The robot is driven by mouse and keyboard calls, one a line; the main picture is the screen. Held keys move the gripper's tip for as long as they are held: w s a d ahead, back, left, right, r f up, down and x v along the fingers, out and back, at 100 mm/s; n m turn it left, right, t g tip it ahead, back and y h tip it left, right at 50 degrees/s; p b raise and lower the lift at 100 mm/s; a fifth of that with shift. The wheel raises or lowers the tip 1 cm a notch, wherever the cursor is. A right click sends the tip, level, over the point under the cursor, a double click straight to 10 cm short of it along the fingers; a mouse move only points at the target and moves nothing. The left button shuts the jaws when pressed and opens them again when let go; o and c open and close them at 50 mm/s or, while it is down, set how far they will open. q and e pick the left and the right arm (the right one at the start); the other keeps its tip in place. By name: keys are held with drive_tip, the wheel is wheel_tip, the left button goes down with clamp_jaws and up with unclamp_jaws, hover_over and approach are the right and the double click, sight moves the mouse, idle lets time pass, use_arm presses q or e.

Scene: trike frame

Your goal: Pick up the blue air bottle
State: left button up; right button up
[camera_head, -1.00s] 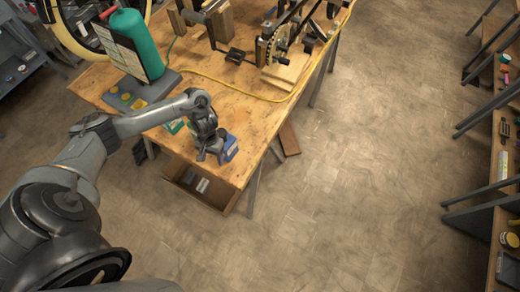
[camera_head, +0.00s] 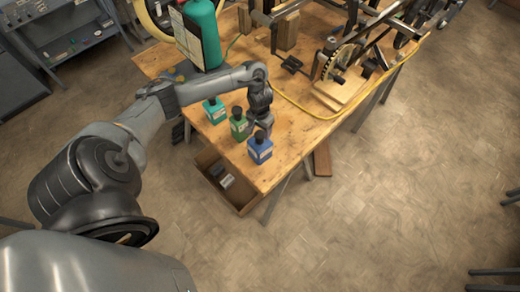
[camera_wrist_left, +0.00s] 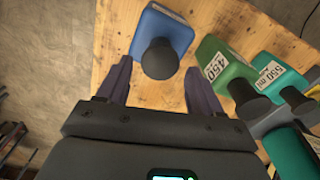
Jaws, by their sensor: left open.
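The blue bottle (camera_head: 260,150) stands upright near the front corner of the wooden table (camera_head: 290,135). My left gripper (camera_head: 263,124) is open and empty just behind and above its dark cap in the head view. In the left wrist view, the fingers of the left gripper (camera_wrist_left: 157,68) lie on either side of the black cap of the blue bottle (camera_wrist_left: 165,28). I cannot tell whether they touch it. My right gripper is not in view.
A green bottle (camera_head: 239,127) and a teal bottle (camera_head: 214,112) stand close beside the blue one. A large green cylinder (camera_head: 203,30), a yellow cable (camera_head: 290,101) and the trike frame parts (camera_head: 340,66) are farther back. An open drawer (camera_head: 238,192) is below the table edge.

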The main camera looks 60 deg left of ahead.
sight(260, 134)
use_arm(q)
drive_tip(key=shift+f+b, duration=0.3)
drive_tip(key=shift+f, duration=2.25)
drive_tip(key=shift+c, duration=0.3)
clamp_jaws()
